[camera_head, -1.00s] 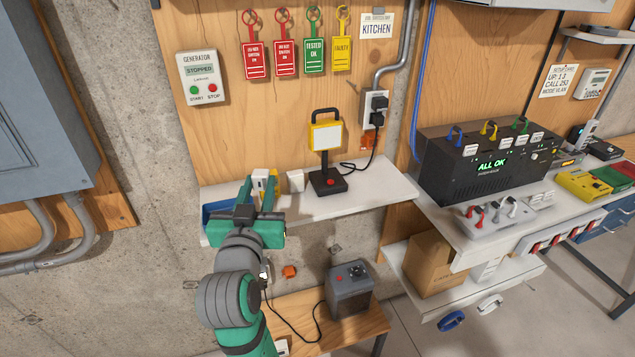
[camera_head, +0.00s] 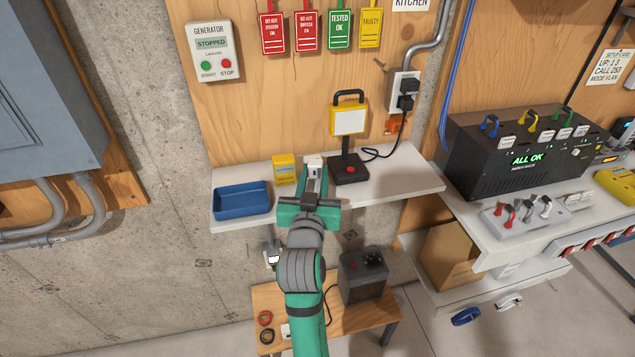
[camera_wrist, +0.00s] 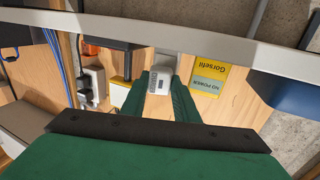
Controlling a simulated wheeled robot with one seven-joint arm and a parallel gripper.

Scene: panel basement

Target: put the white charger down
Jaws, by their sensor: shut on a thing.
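The white charger (camera_wrist: 159,82) sits between my two green fingers in the wrist view, with a grey marked face. My gripper (camera_head: 314,178) is shut on it, and a white top (camera_head: 314,161) shows at the fingertips in the head view. The gripper is over the white wall shelf (camera_head: 405,188), between a yellow box (camera_head: 284,170) and a lamp with a black base (camera_head: 349,171). My fingers hide the charger's lower part, so I cannot tell whether it touches the shelf.
A blue tray (camera_head: 242,200) stands at the shelf's left end. The lamp's cable runs to the wall socket (camera_head: 404,91). The shelf's right end is mostly clear. A grey box (camera_head: 363,277) stands on a wooden bench below.

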